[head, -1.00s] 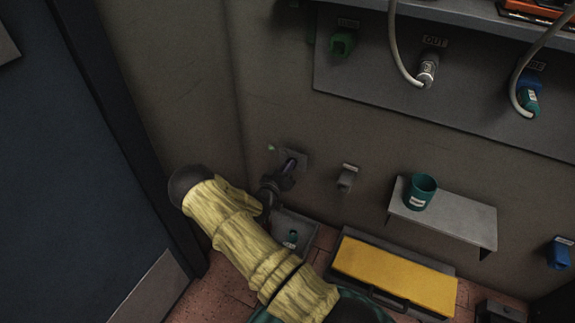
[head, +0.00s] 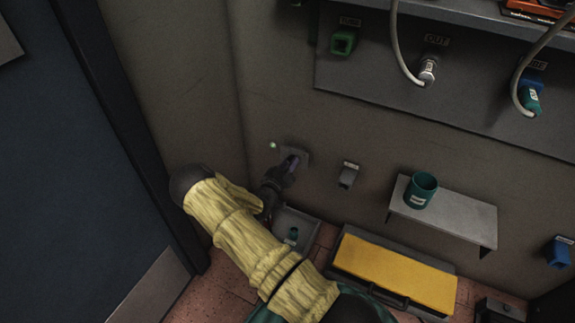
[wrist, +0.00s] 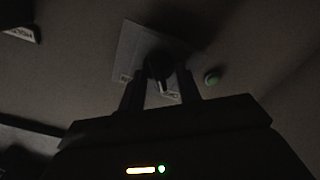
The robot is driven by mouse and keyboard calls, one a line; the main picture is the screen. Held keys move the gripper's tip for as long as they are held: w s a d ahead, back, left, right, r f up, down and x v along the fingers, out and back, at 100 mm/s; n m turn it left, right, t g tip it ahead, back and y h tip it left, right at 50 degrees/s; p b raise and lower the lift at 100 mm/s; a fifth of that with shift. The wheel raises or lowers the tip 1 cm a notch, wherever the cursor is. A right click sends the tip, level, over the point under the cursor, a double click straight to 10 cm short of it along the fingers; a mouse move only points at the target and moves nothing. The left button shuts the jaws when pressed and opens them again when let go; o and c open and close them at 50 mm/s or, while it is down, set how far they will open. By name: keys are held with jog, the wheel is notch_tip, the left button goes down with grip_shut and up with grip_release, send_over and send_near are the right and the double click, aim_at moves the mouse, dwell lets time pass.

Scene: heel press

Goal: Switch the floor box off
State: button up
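No thing in view carries a readable floor box label. A dark box (head: 498,311) with a small round part on top stands on the floor at the lower right, partly cut off by the picture edge. My gripper (head: 290,164) is far from it, at a wall plate (head: 300,155) with a dark knob. In the wrist view, the fingers of my gripper (wrist: 160,84) are apart, one on each side of the knob (wrist: 158,65); whether they press on it is too dark to tell.
A low box with a yellow top (head: 395,274) stands on the floor. A grey tray (head: 312,225) is partly behind my arm. A wall shelf (head: 460,222) holds a teal cup (head: 421,191). A small bracket (head: 348,175) is on the wall. A blue door (head: 60,180) is at left.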

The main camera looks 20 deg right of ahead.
jog(key=p+v, duration=0.5)
jog(key=v, duration=1.2)
jog(key=shift+s+p, duration=0.2)
jog(key=shift+p, duration=0.2)
jog(key=shift+a, duration=0.2)
